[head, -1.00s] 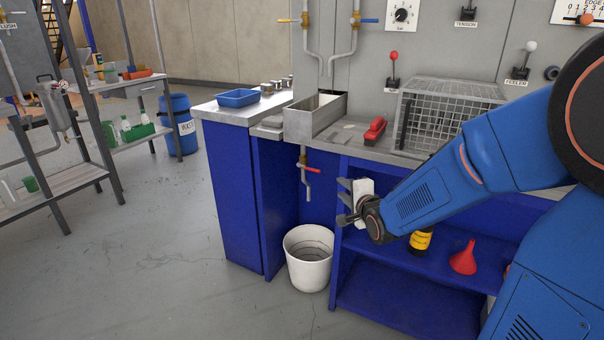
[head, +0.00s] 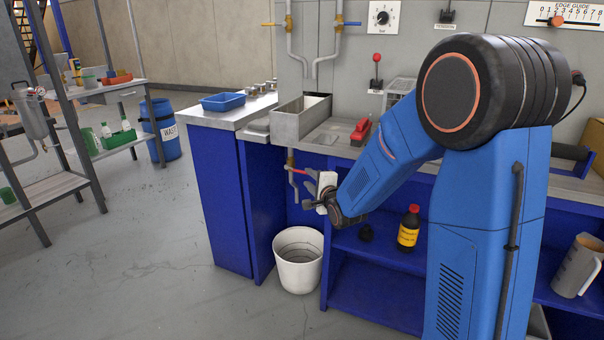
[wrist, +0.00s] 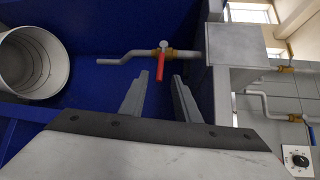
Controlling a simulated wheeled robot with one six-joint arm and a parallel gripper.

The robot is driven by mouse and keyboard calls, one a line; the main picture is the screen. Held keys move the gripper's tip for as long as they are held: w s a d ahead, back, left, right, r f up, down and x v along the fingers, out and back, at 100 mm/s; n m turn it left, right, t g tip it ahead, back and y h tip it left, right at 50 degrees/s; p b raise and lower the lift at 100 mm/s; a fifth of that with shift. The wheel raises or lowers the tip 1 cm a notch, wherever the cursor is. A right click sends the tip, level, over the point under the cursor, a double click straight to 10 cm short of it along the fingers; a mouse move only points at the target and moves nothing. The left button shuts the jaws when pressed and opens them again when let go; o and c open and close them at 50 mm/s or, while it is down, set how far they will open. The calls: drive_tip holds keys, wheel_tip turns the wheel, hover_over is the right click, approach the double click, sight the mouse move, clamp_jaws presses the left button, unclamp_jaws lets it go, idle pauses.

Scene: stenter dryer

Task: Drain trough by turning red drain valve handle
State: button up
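The red drain valve handle (head: 299,171) is on a pipe with a brass fitting under the metal trough (head: 300,121). In the wrist view, the red handle (wrist: 161,69) points from the brass valve toward my gripper (wrist: 160,77). The handle's end appears between the two separated fingertips, apart from both in the picture; contact is not visible. In the head view, my gripper (head: 307,190) is just beside and below the handle. It is open and holds nothing. The outlet pipe (wrist: 112,61) bends toward the white bucket (head: 298,262), which stands on the floor and also shows in the wrist view (wrist: 34,62).
A blue cabinet panel (head: 218,200) stands left of the valve. A shelf to the right holds a dark bottle with a yellow label (head: 409,228) and a jug (head: 577,267). Floor at left is open.

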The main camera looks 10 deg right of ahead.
sight(303, 173)
drive_tip(key=x, duration=0.8)
clamp_jaws()
